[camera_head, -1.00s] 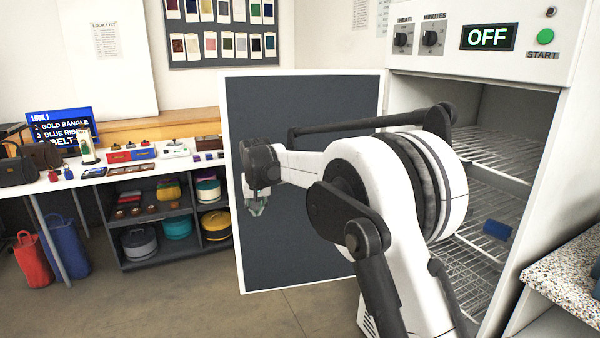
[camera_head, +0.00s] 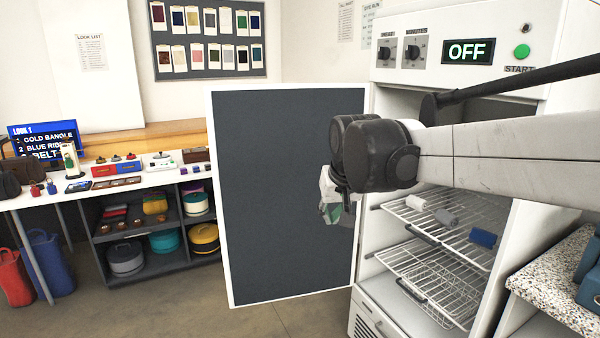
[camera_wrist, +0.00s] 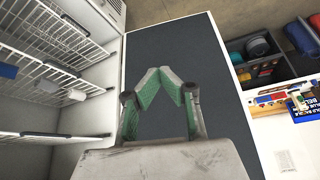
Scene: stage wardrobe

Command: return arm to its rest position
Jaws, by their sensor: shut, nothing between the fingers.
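My gripper (camera_head: 332,208) hangs in front of the open cabinet door in the head view, with my arm reaching in from the right edge. Its fingers are partly hidden behind my wrist there. In the wrist view my gripper (camera_wrist: 166,80) shows green-padded fingers with tips together and nothing between them. Beyond the fingertips is the dark inner panel of the door (camera_head: 275,190), which also shows in the wrist view (camera_wrist: 190,50).
The white cabinet (camera_head: 400,80) reads OFF and stands open. A blue roll (camera_head: 483,237) and a grey roll (camera_head: 447,217) lie on its wire rack (camera_head: 430,232). A speckled counter (camera_head: 555,285) is at right. A prop table (camera_head: 40,197) is at left.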

